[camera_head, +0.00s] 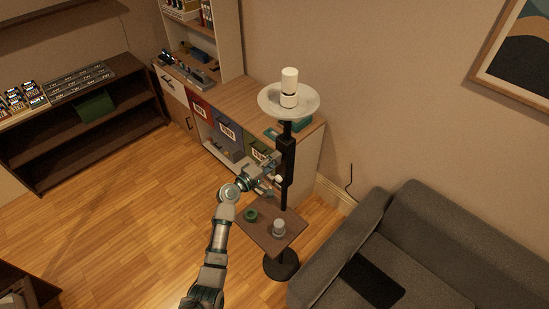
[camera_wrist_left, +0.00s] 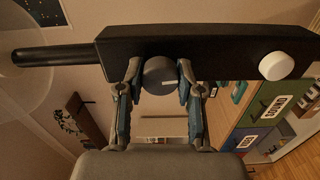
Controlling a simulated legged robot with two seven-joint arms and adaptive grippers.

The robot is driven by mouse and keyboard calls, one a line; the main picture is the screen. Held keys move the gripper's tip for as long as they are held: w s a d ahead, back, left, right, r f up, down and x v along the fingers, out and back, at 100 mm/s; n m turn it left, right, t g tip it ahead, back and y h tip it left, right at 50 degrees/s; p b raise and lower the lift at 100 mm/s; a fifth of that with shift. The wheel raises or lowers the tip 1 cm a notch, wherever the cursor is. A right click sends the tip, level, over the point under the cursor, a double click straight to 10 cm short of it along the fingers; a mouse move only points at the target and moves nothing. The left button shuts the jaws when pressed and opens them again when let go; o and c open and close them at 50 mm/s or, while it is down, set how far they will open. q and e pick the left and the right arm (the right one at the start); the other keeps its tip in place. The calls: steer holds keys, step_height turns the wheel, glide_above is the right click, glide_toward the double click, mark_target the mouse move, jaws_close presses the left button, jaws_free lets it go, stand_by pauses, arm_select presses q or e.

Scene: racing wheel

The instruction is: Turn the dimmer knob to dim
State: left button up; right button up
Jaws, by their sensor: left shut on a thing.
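A floor lamp (camera_head: 287,128) has a black pole, a white dish shade on top and a black control box (camera_head: 287,160) partway up. In the left wrist view the box (camera_wrist_left: 220,48) runs across the top. A dark grey round dimmer knob (camera_wrist_left: 160,77) sits on its face, with a faint pale line on it. A white round knob (camera_wrist_left: 276,66) is further right on the box; it also shows in the head view (camera_head: 278,179). My left gripper (camera_wrist_left: 160,80) has its fingers on both sides of the dark knob, shut on it. My right gripper is not in view.
A small wooden shelf (camera_head: 263,229) on the lamp pole holds a green ring (camera_head: 250,215) and a grey cup (camera_head: 279,228). A grey sofa (camera_head: 430,250) stands to the right. A cabinet (camera_head: 240,100) with coloured drawers is behind.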

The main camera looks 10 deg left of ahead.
arm_select(q)
steer(key=n, duration=0.3)
steer(key=shift+a+r+n, duration=0.1)
steer(key=shift+r+n, duration=0.05)
steer(key=shift+n, duration=0.25)
steer(key=n, duration=0.9)
steer(key=shift+f+n, duration=0.25)
steer(key=shift+n, duration=0.05)
steer(key=shift+f+n, duration=0.1)
steer(key=shift+n, duration=1.4)
steer(key=shift+f, duration=0.15)
steer(key=o, duration=1.2)
steer(key=shift+c, duration=0.2)
steer(key=shift+w, duration=0.1)
